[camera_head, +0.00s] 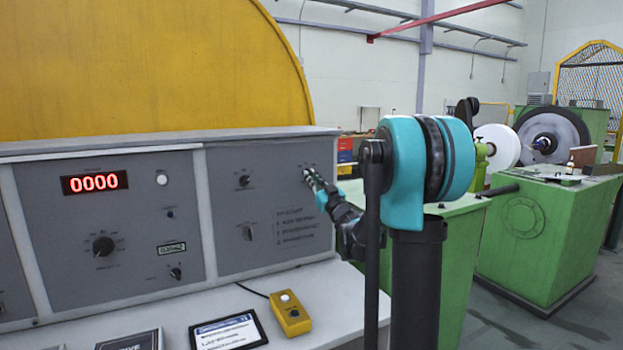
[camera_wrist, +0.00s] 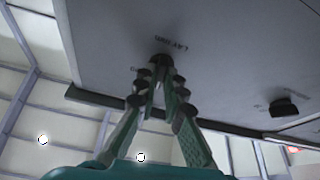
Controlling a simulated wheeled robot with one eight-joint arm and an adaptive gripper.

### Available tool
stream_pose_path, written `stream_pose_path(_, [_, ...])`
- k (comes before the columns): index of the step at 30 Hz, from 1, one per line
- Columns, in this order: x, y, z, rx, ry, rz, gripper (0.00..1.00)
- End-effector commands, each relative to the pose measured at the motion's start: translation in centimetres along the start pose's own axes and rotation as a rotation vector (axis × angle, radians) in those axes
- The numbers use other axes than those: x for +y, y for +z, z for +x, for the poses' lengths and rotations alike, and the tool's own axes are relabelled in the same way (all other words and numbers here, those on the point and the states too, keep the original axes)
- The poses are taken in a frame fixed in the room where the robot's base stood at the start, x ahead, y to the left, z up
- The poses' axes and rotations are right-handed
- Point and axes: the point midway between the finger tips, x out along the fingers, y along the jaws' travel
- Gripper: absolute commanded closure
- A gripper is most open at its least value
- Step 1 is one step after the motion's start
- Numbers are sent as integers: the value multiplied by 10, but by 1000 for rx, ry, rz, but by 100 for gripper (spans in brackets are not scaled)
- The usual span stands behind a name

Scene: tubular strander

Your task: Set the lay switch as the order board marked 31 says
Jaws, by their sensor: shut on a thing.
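The lay switch (camera_wrist: 161,60) is a small dark knob on the grey control panel, with a label beginning "LAY" beside it in the wrist view. My gripper (camera_wrist: 160,78) is shut on this knob, its two green fingers closing around it from below in that view. In the head view my gripper (camera_head: 311,178) reaches the right part of the panel (camera_head: 265,209) and mostly hides the knob, so its pointer setting cannot be read. No order board marked 31 can be made out.
Another black knob (camera_head: 243,181) sits left of my gripper; it also shows in the wrist view (camera_wrist: 285,106). A red display (camera_head: 94,182) reads 0000. A framed screen (camera_head: 228,332) and a yellow button box (camera_head: 290,313) lie on the white ledge below. Green machines (camera_head: 550,232) stand right.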

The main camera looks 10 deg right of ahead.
Motion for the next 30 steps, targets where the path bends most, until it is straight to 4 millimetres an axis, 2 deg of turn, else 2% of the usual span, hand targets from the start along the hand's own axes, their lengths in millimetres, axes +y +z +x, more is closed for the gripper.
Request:
stream_pose_path(18, [3,-1,0,0,-188,-455,100])
stream_pose_path(30, [3,-1,0,0,-247,-597,100])
